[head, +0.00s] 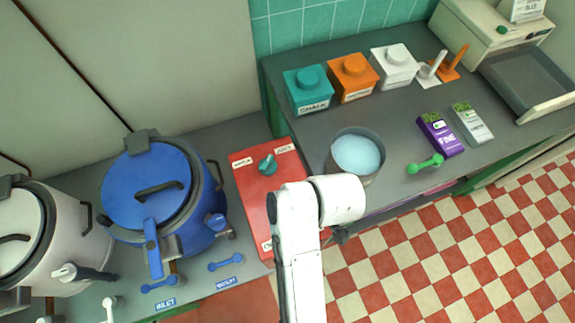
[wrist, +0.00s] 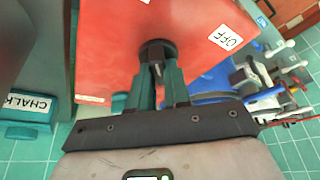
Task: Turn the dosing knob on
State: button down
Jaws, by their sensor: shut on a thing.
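The red box (head: 250,190) stands between the blue kettle and the grey bowl in the head view. A dark round knob (wrist: 157,50) sits on its red face in the wrist view, with a white OFF label (wrist: 226,40) to its right. My gripper (wrist: 157,75) is shut on this dark knob, one teal finger on each side. In the head view my arm covers the gripper and this knob. A separate teal knob (head: 267,165) shows near the back of the box, between two white labels.
The blue kettle (head: 150,195) stands close to the box on the left. The grey bowl (head: 355,153) of pale blue liquid is close on the right. The teal chalk box (head: 308,90) is behind. Checked floor (head: 440,250) lies at the right front.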

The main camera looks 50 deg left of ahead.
jog(key=shift+w+a+r+n, duration=0.1)
jog(key=shift+n, duration=0.4)
jog(key=c, duration=1.1)
grip_release()
